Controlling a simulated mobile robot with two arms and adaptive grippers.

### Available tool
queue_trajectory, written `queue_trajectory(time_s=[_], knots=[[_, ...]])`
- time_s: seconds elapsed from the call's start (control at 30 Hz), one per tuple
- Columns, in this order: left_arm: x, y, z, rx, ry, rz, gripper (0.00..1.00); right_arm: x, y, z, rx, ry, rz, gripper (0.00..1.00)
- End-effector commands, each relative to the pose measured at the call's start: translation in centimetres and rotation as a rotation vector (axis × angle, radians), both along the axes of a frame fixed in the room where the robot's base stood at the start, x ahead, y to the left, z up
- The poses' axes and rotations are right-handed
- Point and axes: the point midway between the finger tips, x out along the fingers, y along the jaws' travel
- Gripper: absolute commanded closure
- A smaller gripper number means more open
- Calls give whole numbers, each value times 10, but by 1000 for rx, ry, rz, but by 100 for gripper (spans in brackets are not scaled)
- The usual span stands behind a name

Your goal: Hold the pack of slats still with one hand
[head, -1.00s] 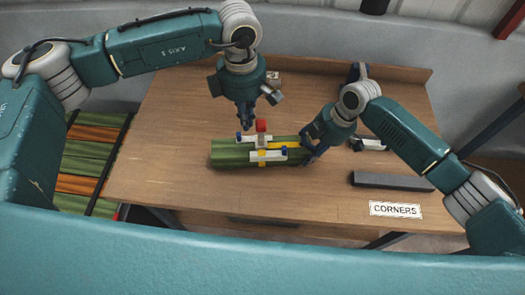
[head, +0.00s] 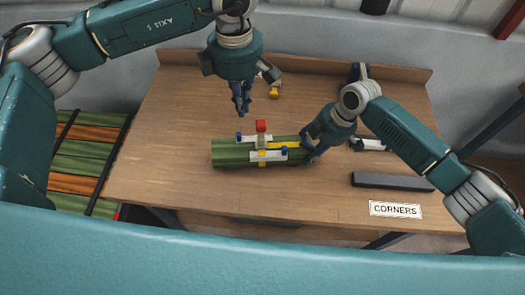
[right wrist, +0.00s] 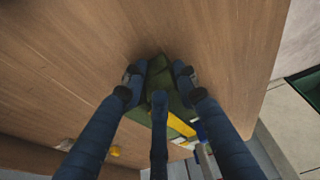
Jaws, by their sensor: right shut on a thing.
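The pack of green slats (head: 232,153) lies across the middle of the wooden table. A clamp-like device with white bars, a yellow strip, blue knobs and a red-topped post (head: 261,127) sits on it. My right gripper (head: 308,153) is shut on the right end of the pack. In the right wrist view its fingers (right wrist: 158,85) straddle the green pack (right wrist: 160,72), and the yellow strip (right wrist: 181,125) shows beyond. My left gripper (head: 241,108) hangs above the table, behind and left of the red top, apart from the pack. Its fingers look close together, but their opening is unclear.
A dark grey bar (head: 392,181) and a CORNERS label (head: 395,210) lie at the right. A white item (head: 368,144) sits behind the bar. A small yellow piece (head: 274,91) is at the back. Stacked green and orange slats (head: 85,165) stand left of the table. The table's left front is clear.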

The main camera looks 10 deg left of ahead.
Motion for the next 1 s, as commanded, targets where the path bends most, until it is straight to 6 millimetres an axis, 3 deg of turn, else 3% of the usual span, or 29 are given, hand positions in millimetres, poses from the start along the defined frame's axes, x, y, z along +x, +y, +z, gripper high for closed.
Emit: queue_trajectory(time_s=[0.1, 0.13, 0.3, 0.67, 0.77, 1.0], knots=[[0, 0, -1, 0, 0, 0, 100, -1, 2, -2, 2, 1, 1, 100], [0, 0, -1, 0, 0, 0, 100, -1, 2, -2, 2, 1, 1, 67], [0, 0, -1, 0, 0, 0, 100, -1, 1, -2, 2, 1, 1, 35], [0, 0, 0, 0, 0, 0, 100, 0, -1, 4, 0, 0, 0, 35], [0, 0, 0, 0, 0, 0, 100, 1, -4, 16, 2, -2, -1, 35], [0, 0, 0, 0, 0, 0, 100, 2, -19, 64, 1, -4, 1, 35]])
